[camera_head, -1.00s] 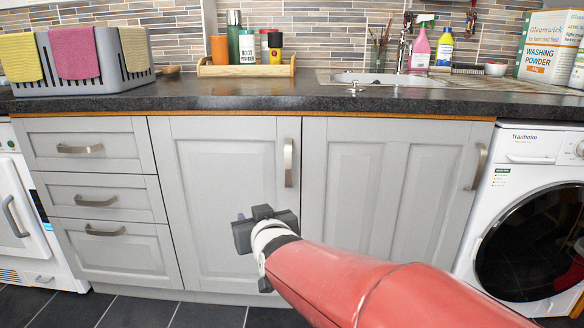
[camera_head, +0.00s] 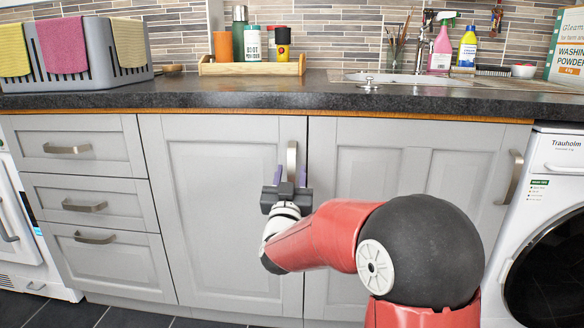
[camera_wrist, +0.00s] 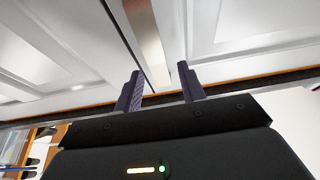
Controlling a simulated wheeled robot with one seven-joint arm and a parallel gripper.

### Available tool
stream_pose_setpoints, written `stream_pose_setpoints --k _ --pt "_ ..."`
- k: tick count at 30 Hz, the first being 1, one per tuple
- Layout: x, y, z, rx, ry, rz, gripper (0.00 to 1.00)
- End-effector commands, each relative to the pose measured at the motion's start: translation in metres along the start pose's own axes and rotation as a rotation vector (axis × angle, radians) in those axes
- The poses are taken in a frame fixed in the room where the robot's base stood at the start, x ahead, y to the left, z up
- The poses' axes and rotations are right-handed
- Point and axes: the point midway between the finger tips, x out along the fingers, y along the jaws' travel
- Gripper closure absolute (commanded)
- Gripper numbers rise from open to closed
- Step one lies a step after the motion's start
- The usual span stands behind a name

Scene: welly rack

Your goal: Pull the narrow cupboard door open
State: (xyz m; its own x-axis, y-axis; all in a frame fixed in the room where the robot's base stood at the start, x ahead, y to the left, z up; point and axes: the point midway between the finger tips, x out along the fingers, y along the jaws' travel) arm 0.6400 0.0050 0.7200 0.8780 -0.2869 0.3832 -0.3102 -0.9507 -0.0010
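The narrow cupboard door (camera_head: 220,220) is grey and panelled, and it stands shut between the drawers and the wider door. Its vertical metal handle (camera_head: 292,156) is near its top right edge. My gripper (camera_head: 290,175) is at the lower part of this handle, with its fingers apart. In the wrist view, the handle (camera_wrist: 147,40) runs between the two open fingers of my gripper (camera_wrist: 160,88), closer to the left finger. A gap shows between the handle and the right finger. My gripper hides the handle's lower end in the head view.
The wider cupboard door (camera_head: 400,165) is shut on the right, with its handle (camera_head: 513,178) at its far edge. Drawers (camera_head: 85,205) stand left. A washing machine (camera_head: 550,220) stands right. The dark worktop (camera_head: 240,97) overhangs above. Dark floor lies below.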

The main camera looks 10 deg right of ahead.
Motion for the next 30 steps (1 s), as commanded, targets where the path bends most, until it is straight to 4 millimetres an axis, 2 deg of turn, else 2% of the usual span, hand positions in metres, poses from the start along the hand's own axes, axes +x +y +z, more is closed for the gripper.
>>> stream_pose_setpoints --k 3,6,15,24,30 --pt "0.015 0.000 -0.001 0.001 0.000 0.000 0.60" --pt "0.022 0.000 0.000 0.001 0.000 0.000 0.60" --pt "0.024 0.000 0.000 0.000 -0.001 -0.001 0.60" --pt "0.024 0.000 0.000 0.001 -0.001 -0.001 0.99" --pt "0.024 0.000 0.000 0.001 -0.001 -0.001 1.00"
